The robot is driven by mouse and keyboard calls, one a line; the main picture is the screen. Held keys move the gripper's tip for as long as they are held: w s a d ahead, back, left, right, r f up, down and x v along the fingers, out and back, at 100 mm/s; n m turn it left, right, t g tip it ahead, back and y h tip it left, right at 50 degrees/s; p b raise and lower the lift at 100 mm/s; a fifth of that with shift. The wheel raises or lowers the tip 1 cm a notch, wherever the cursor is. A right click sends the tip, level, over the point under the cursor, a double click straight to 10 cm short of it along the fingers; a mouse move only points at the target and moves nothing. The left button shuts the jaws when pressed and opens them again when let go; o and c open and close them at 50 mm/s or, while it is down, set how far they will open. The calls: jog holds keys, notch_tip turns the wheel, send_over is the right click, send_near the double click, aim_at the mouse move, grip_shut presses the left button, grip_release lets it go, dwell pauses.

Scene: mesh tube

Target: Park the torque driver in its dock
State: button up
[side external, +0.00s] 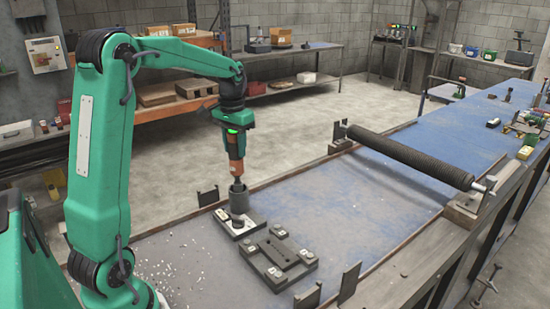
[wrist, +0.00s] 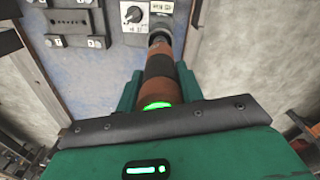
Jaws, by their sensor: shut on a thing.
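The torque driver (side external: 236,147) is an orange and black tool with a green light, held upright with its narrow end down. My gripper (side external: 236,128) is shut on its upper body. In the wrist view the driver (wrist: 160,66) lies between the green jaws of my gripper (wrist: 160,90). The driver's lower end is at the cup's mouth. How far it reaches inside is hidden. In the wrist view a black knob (wrist: 133,13) shows on the plate.
A dark fixture block (side external: 278,262) with several light pads sits just right of the dock. A black roller (side external: 410,157) spans the blue bench (side external: 335,205) farther back. Upright brackets (side external: 208,196) stand at the bench edges. Pale chips lie near my base.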

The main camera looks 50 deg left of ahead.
aim_at(236, 165)
jog(key=shift+f, duration=3.15)
dwell(4.8)
